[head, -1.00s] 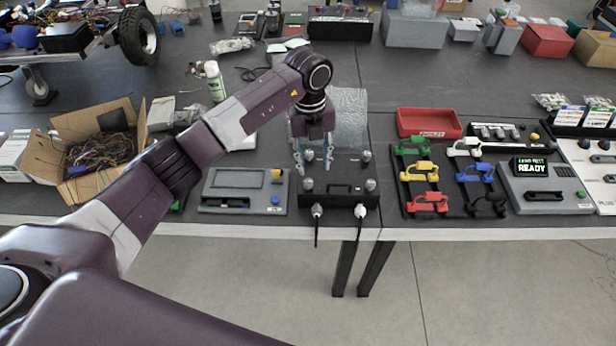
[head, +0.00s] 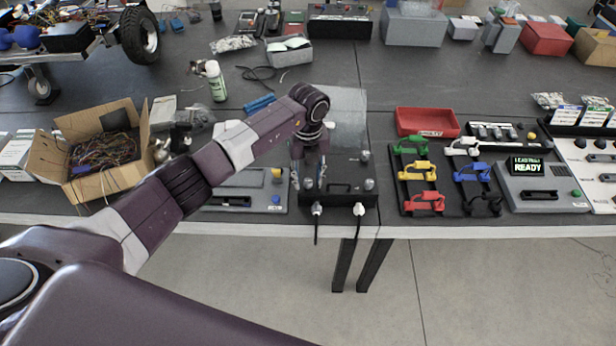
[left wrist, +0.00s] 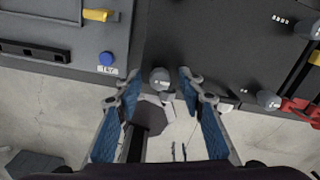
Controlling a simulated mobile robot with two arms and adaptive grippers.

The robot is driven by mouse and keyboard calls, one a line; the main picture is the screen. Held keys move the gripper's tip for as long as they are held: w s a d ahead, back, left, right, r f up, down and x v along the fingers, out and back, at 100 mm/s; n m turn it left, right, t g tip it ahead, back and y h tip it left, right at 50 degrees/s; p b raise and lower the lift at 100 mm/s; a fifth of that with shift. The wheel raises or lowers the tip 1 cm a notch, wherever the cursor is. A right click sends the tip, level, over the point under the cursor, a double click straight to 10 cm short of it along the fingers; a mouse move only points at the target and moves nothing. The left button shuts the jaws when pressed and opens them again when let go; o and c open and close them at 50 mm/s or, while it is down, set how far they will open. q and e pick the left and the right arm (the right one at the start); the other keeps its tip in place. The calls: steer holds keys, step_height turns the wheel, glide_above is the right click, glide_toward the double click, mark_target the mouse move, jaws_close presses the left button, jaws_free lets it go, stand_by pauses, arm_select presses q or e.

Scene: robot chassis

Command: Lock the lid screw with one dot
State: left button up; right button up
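The black box (head: 345,199) with a clear raised lid (head: 348,105) stands at the table's front edge. Grey knob-like screws sit at its corners; the right ones show at the back (head: 365,156) and front (head: 369,184). My left gripper (head: 308,178) points down over the front-left corner. In the left wrist view its fingers (left wrist: 160,90) are open, with a grey screw head (left wrist: 160,79) between them and a visible gap on each side. Another screw (left wrist: 268,98) is further right. My right gripper is not in view.
Two cable plugs (head: 317,208) stick out of the box's front. A grey panel with a blue button (head: 276,199) lies close on the left. A rack of coloured clamps (head: 420,172) and a display reading READY (head: 528,166) stand to the right.

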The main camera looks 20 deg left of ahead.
arm_select(q)
jaws_close()
steer(key=m+b, duration=0.3)
steer(key=shift+f+m+b, duration=0.2)
steer(key=shift+m+b, duration=0.2)
steer(key=m+b, duration=0.6)
steer(key=m, duration=0.1)
steer(key=shift+b, duration=0.4)
steer(key=m+b, duration=0.3)
steer(key=shift+m, duration=0.4)
steer(key=shift+r+m+b, duration=0.2)
steer(key=shift+m+b, duration=0.9)
steer(key=shift+m, duration=0.7)
